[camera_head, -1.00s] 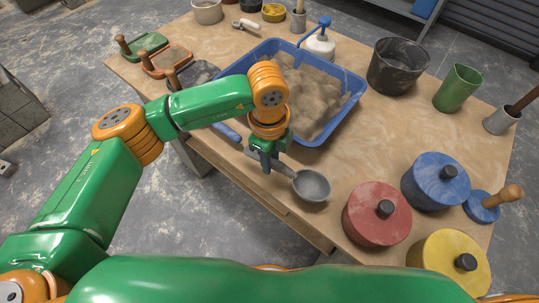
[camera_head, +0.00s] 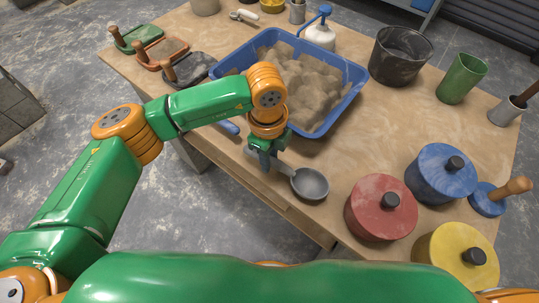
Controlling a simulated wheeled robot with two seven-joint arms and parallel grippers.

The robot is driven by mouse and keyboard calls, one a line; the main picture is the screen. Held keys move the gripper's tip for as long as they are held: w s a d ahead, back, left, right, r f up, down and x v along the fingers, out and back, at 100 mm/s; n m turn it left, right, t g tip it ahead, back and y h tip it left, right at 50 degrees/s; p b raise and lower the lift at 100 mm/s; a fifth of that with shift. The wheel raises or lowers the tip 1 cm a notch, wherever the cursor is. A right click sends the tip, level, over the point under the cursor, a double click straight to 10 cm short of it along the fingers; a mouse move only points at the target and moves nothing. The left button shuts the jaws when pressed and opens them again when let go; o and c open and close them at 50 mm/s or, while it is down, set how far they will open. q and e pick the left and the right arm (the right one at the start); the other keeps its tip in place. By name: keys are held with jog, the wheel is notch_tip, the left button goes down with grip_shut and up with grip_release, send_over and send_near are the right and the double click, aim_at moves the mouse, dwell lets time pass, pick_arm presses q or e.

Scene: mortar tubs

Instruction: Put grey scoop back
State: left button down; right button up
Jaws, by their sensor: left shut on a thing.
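The grey scoop (camera_head: 310,184) is near the front edge of the table, left of the red lidded tub. Its round bowl faces up and its handle points up-left. My left gripper (camera_head: 264,160) points down and is shut on the handle of the grey scoop. I cannot tell whether the scoop touches the table. A blue tray (camera_head: 357,84) with a heap of sandy material (camera_head: 310,85) stands just behind the gripper; my arm covers part of it. My right gripper is not in view.
Red (camera_head: 380,210), blue (camera_head: 440,174) and yellow (camera_head: 455,257) lidded tubs stand at the front right. A black bucket (camera_head: 399,57) and green cup (camera_head: 461,79) stand behind them. Several floats (camera_head: 187,69) lie at the back left. Bare tabletop (camera_head: 385,125) shows right of the tray.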

pick_arm(q)
jog(key=shift+f, duration=0.25)
jog(key=c, duration=0.6)
grip_release()
